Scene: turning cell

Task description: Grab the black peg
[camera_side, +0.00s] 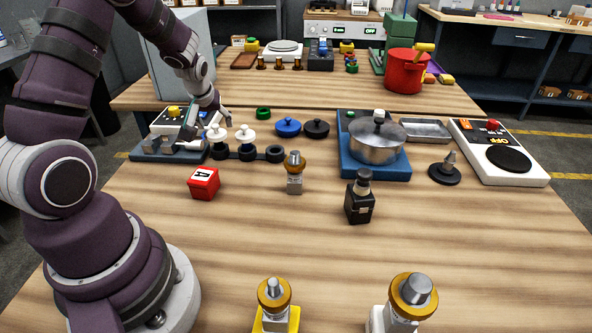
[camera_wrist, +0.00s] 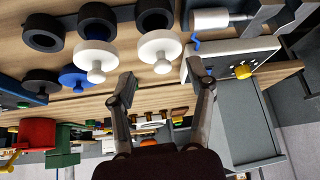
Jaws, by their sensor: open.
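A black round piece with a small knob (camera_side: 316,128), which looks like the black peg, lies on the table right of a blue one (camera_side: 288,127) of similar shape. In the wrist view the black piece (camera_wrist: 40,82) is at the left, beside the blue one (camera_wrist: 75,78). My gripper (camera_side: 208,121) is open and empty above the left side of the table, near two white knobbed pieces (camera_side: 245,135). In the wrist view its fingers (camera_wrist: 163,80) are spread, with the white pieces (camera_wrist: 160,50) beyond the tips. The black piece is well to one side of my gripper.
Several black rings (camera_side: 247,153) lie in a row before the white pieces. A green ring (camera_side: 263,113) is behind. A pot (camera_side: 376,142) on a blue stand (camera_side: 405,166) stands right of the black piece. A grey-based device (camera_side: 165,150) is by my gripper.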

